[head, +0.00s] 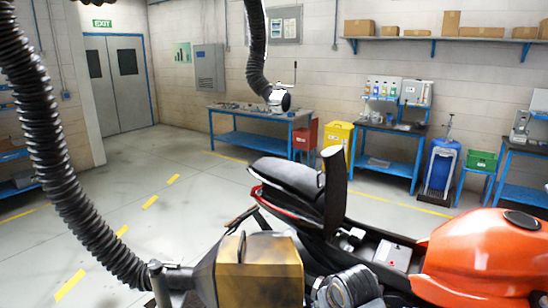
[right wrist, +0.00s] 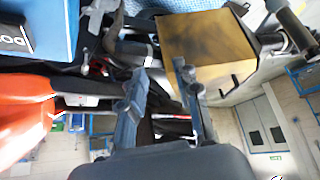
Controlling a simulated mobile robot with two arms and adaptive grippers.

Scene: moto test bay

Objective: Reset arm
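My right gripper (right wrist: 160,72) shows in the right wrist view with its two dark fingers apart and nothing visible between them. Beyond it are a yellow-brown box-shaped hood (right wrist: 212,42) and the motorcycle's orange tank (right wrist: 22,112). In the head view the motorcycle has an orange tank (head: 478,252) at the right and a dark seat (head: 288,174) in the middle. The yellow-brown hood (head: 262,268) is at the bottom centre, near the motorcycle's rear. I cannot make out either gripper in the head view.
A thick black ribbed hose (head: 57,165) runs down the left to the hood. A blue box (right wrist: 48,28) is at the upper left of the wrist view. Blue workbenches (head: 262,138), a red cabinet and a yellow bin (head: 337,142) line the back wall. The left floor is clear.

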